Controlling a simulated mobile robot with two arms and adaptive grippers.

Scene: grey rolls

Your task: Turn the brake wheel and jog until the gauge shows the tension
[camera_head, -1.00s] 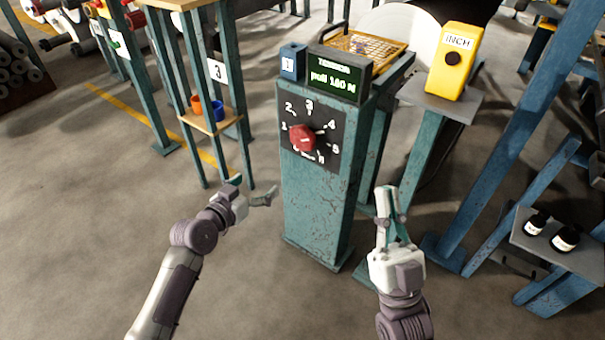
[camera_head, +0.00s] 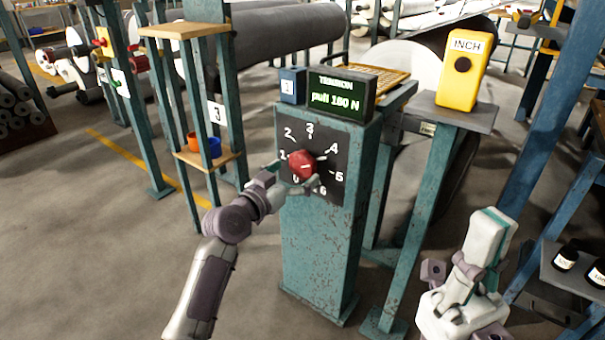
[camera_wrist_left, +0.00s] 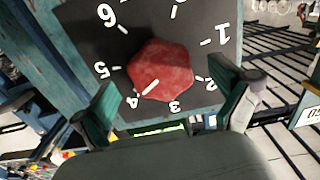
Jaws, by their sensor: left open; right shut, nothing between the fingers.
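The red brake wheel (camera_head: 302,165) sits on a black dial numbered around its rim, on a teal post (camera_head: 318,240). In the left wrist view the wheel (camera_wrist_left: 162,68) has a white mark pointing toward 4. My left gripper (camera_head: 295,180) is open at the wheel, its fingers apart on either side; whether they touch it I cannot tell. The tension gauge (camera_head: 342,97) on top shows green text that seems to read "pull 180 N". The yellow INCH box (camera_head: 461,70) with a black button stands on a stand at right. My right gripper (camera_head: 488,235) is shut and empty, low at right.
A blue block (camera_head: 292,86) sits beside the gauge. A wooden shelf (camera_head: 207,157) with orange and blue cups stands left, marked 3. Dark bottles (camera_head: 565,258) stand on a shelf at far right. Large grey rolls (camera_head: 283,38) lie behind. Floor at front left is clear.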

